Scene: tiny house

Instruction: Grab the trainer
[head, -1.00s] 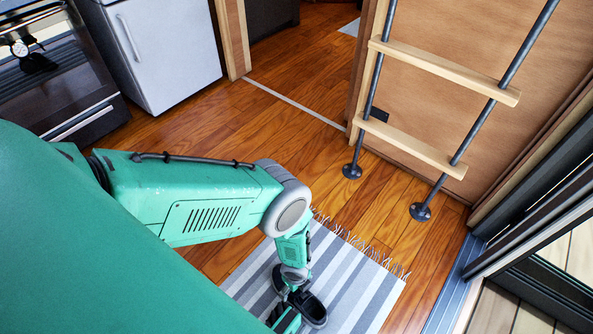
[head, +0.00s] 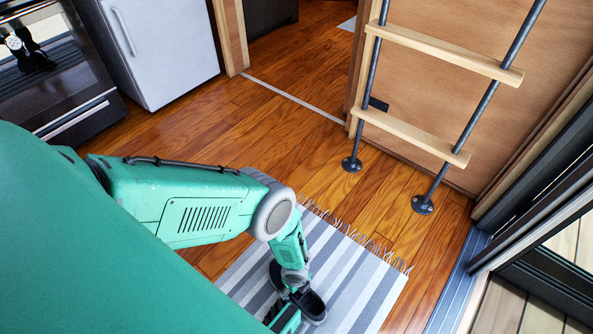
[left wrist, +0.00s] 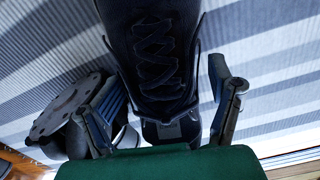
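A dark trainer (left wrist: 157,60) with black laces fills the middle of the left wrist view, over the grey-striped rug. My left gripper (left wrist: 160,82) has one finger on each side of it. The fingers stand apart, with some space between the right finger and the shoe. I cannot tell whether the left finger touches the trainer. In the head view my green left arm reaches down over the rug. My right gripper is not in view.
The striped rug (head: 345,275) lies on the wood floor (head: 290,130). A ladder (head: 435,145) stands against the wall at the right, beside a sliding door track (head: 455,275). A white fridge (head: 165,50) and an oven (head: 62,85) stand at the upper left. Floor between them is clear.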

